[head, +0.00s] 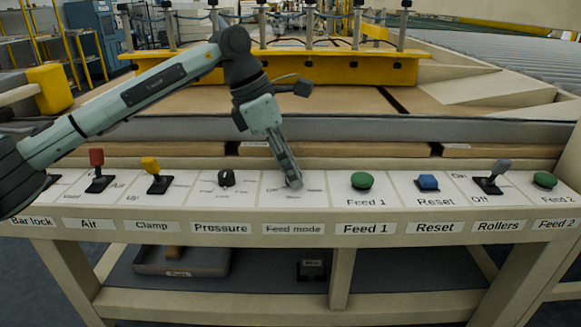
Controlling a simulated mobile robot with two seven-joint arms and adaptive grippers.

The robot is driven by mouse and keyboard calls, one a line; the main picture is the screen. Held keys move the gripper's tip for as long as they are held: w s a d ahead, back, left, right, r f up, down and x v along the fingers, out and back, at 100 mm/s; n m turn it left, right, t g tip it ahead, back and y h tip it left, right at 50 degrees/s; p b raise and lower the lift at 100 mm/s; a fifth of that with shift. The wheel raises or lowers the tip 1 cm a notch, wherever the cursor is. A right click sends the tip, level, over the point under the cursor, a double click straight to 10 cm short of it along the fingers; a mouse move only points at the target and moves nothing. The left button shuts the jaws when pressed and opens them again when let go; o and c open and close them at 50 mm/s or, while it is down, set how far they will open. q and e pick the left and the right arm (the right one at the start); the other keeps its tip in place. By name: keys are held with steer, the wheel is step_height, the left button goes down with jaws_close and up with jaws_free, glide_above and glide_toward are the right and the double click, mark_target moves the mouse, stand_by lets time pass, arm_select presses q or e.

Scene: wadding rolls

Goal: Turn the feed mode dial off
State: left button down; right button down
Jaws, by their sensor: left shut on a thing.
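The feed mode dial sits on the white panel plate (315,199) above the label "Feed mode" (293,229). The dial itself is hidden behind my left gripper, so its setting cannot be read. My left gripper (294,183) points down at the middle of this plate, with its fingers closed at the dial's place. My left arm reaches in from the left over the panel. My right gripper is not in the head view.
Left of the gripper are the black pressure dial (225,179), the yellow clamp lever (153,171) and the red air lever (98,172). Right are the green Feed 1 button (361,181), blue Reset button (428,183) and grey Rollers lever (495,175).

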arm_select(q)
steer(key=shift+m+g, duration=0.3)
steer(key=shift+m, duration=0.3)
steer(key=c, duration=1.2)
jaws_free()
steer(key=shift+w+r, duration=0.1)
steer(key=v, duration=1.2)
